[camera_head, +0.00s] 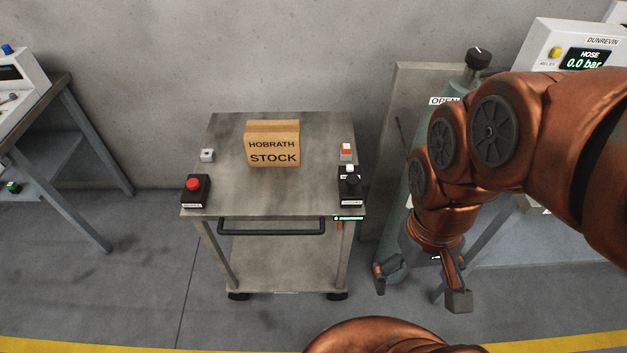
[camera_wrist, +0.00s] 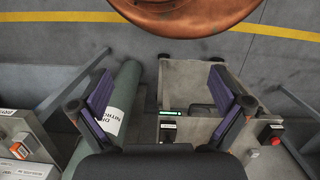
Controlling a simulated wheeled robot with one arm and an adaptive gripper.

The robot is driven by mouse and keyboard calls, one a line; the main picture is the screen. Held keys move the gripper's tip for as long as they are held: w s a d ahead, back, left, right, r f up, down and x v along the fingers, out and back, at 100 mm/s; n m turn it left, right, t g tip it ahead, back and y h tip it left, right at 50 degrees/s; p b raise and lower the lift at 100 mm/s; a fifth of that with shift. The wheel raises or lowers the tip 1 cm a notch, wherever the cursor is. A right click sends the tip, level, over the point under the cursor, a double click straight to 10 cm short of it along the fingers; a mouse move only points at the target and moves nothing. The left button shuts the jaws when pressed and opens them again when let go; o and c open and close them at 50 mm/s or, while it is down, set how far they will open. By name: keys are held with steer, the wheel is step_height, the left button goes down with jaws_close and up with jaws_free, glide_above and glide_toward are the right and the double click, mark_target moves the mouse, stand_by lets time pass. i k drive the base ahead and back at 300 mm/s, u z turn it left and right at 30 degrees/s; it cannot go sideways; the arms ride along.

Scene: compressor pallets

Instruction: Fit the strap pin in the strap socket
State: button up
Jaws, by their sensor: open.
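I cannot make out the strap pin or the strap socket for certain. On the right edge of the cart (camera_head: 222,140) stand a small orange-and-white piece (camera_head: 346,151) and a black block with a white top (camera_head: 350,187). Below them, on the cart's front edge, is a strip with a green light (camera_head: 349,218), with a small orange bit under it. The strip also shows between my fingers in the wrist view (camera_wrist: 171,112). My gripper (camera_head: 423,285) is open and empty, right of the cart. Its purple-padded fingers are spread in the wrist view (camera_wrist: 163,95).
A green cylinder (camera_wrist: 122,105) stands beside the cart, close to my arm. Floor left of the cart is clear.

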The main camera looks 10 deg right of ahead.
mark_target(346, 148)
steer(key=z, duration=1.1)
steer(key=i, duration=0.7)
steer(key=u, duration=2.75)
